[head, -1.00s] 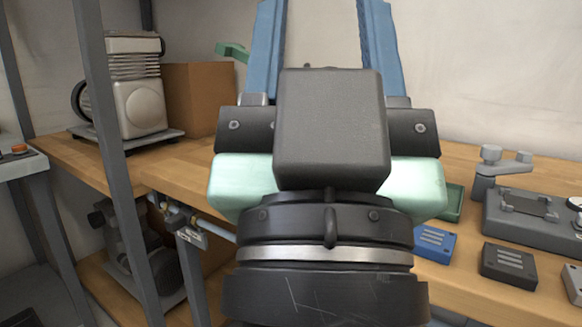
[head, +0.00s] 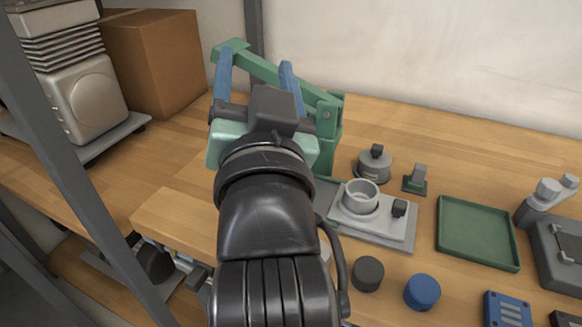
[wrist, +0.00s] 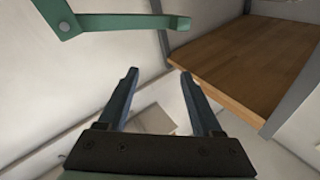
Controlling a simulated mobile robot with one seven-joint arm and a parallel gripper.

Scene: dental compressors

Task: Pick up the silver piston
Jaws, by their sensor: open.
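A squat silver-grey round part (head: 374,165) with a dark knob on top stands upright on the workbench, right of the green lever frame (head: 328,125). It may be the silver piston, but I cannot tell for sure. In front of it a light grey ring-shaped cup (head: 361,197) sits on a grey plate (head: 385,232). My gripper (head: 255,76) is raised over the left part of the bench, its blue fingers apart and empty, close to the green lever. In the wrist view my gripper (wrist: 158,74) also shows open, with no piston between the fingers.
A green tray (head: 477,233) lies empty to the right. A dark grey cap (head: 367,273) and a blue cap (head: 421,291) stand near the front. A compressor (head: 85,85) and cardboard box (head: 155,60) are on the left. The bench behind the tray is clear.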

